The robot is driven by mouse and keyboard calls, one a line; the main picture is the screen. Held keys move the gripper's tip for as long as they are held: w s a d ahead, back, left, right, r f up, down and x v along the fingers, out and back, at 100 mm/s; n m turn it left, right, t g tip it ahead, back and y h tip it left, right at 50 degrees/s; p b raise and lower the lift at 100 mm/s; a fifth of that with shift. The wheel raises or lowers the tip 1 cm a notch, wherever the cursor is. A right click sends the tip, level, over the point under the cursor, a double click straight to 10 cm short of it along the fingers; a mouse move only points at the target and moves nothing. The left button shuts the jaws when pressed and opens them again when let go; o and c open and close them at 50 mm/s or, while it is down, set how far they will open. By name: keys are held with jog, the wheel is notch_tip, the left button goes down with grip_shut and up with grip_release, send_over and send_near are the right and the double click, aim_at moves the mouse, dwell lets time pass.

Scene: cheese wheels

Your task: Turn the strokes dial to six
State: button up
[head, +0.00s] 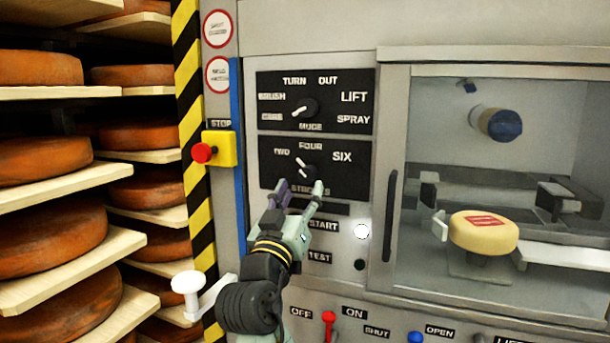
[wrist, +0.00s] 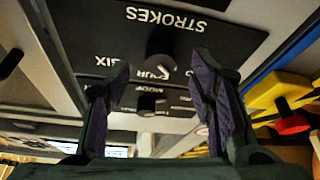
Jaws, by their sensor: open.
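The strokes dial (head: 304,171) is a small black knob on the lower black panel (head: 349,181), under the labels TWO, FOUR and SIX. In the head view its white mark points up and slightly left, between TWO and FOUR; I cannot tell the exact setting. My gripper (head: 299,190) is open and empty just below and in front of the dial. In the upside-down wrist view, the strokes dial (wrist: 161,44) shows beyond and between the open fingers (wrist: 159,75), apart from them. My fingers partly cover the STROKES label in the head view.
The mode dial (head: 304,108) sits on the panel above. A red stop button (head: 204,152) on a yellow box is to the left. START and TEST buttons are below right. A glass door with a handle (head: 388,215) encloses a cheese wheel (head: 483,232). Cheese shelves fill the far left.

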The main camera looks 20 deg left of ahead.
aim_at(306, 180)
jog(key=shift+p+x, duration=0.5)
jog(key=shift+x, duration=1.35)
jog(key=shift+c, duration=0.5)
jog(key=c, duration=1)
jog(key=shift+c, duration=0.2)
